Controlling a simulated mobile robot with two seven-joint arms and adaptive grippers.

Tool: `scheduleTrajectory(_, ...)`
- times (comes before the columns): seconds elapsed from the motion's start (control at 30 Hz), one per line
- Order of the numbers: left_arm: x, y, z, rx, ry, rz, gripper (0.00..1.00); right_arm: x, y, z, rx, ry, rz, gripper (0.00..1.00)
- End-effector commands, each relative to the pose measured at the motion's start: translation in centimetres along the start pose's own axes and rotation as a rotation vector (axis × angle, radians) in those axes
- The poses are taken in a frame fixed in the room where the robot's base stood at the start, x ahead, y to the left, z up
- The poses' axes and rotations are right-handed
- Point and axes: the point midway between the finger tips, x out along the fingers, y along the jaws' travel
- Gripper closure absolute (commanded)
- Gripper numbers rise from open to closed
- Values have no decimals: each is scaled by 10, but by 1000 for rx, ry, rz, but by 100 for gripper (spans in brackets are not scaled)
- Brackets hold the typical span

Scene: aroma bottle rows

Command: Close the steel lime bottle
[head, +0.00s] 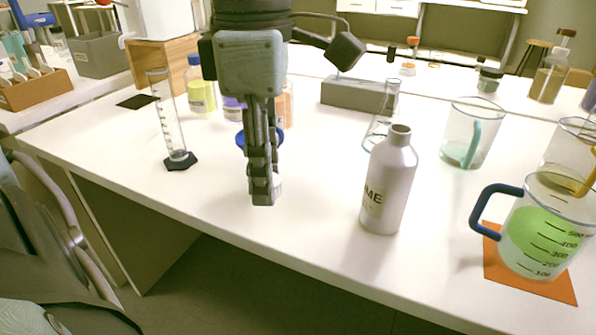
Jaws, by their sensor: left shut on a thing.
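The steel lime bottle (391,185) stands upright on the white bench, right of centre, with a label ending in "ME". Its neck is open at the top, with no cap on it. My left gripper (264,190) points down to the left of the bottle, apart from it. Its fingers are shut on a small pale thing, which looks like a cap and shows only as a sliver at the fingertips; the fingers hide most of it. My right gripper is not in view.
A measuring cylinder (173,125) stands to the left. Bottles and a blue-rimmed item are partly hidden behind my gripper. A flask (384,128) stands close behind the lime bottle. A clear beaker (470,135) and a green-filled jug (540,238) on an orange mat (562,287) are right.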

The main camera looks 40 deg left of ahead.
Motion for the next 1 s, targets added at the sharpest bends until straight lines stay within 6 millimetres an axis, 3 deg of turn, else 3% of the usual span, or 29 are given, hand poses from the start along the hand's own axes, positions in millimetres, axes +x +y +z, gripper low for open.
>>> scheduleTrajectory(0.3,-24,-29,-27,0,-2,1,81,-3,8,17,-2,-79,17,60)
scheduleTrajectory(0.77,-27,-33,-31,0,1,-1,81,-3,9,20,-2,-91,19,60)
scheduleTrajectory(1.0,-27,-33,-31,0,1,-1,81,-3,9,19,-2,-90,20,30)
